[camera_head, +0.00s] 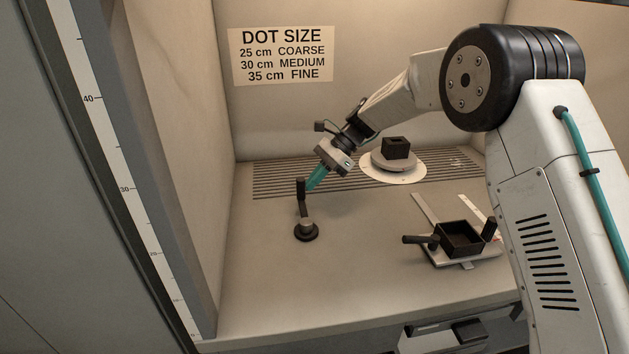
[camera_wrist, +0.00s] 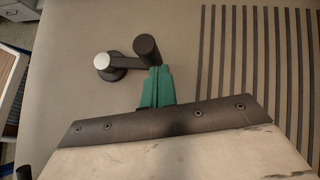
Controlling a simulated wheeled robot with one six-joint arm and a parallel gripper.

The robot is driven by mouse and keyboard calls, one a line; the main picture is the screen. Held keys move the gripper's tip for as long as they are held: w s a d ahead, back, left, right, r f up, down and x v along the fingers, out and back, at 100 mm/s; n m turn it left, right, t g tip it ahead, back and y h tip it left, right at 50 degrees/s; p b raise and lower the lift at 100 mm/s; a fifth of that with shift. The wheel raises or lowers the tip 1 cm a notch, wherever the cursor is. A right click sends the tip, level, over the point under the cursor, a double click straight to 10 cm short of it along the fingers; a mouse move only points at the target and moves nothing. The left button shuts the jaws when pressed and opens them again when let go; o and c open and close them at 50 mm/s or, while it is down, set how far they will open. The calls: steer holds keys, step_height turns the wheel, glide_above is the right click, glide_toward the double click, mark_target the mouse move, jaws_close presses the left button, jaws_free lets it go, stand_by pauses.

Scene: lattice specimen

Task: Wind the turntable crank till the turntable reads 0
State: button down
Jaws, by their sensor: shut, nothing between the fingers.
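The turntable crank (camera_head: 306,230) stands on the bench floor left of centre, a dark base with a pale hub, an arm and an upright dark handle. In the wrist view the crank's handle (camera_wrist: 147,50) is right at the tips of my gripper (camera_wrist: 157,82). My gripper (camera_head: 311,185) has green fingers, closed together with nothing between them, beside or against the handle; I cannot tell whether they touch. The turntable (camera_head: 394,163) is a grey disc on a white dial plate (camera_head: 421,176) at the back, bearing a dark block (camera_head: 396,147). The dial reading is too small to make out.
A dark open box (camera_head: 461,239) with handles sits on a pale sliding plate at the right front. Slotted grating (camera_head: 270,180) runs along the back. A height scale (camera_head: 124,188) lines the left edge; a dot size sign (camera_head: 282,55) hangs behind. The front left floor is clear.

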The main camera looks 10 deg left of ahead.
steer(key=shift+w+d, duration=0.35)
steer(key=shift+d, duration=0.05)
steer(key=w+d, duration=0.2)
steer(key=shift+d, duration=0.35)
steer(key=v, duration=0.9)
steer(key=shift+w+r, duration=0.3)
steer(key=c, duration=2.1)
jaws_free()
steer(key=shift+c, duration=0.2)
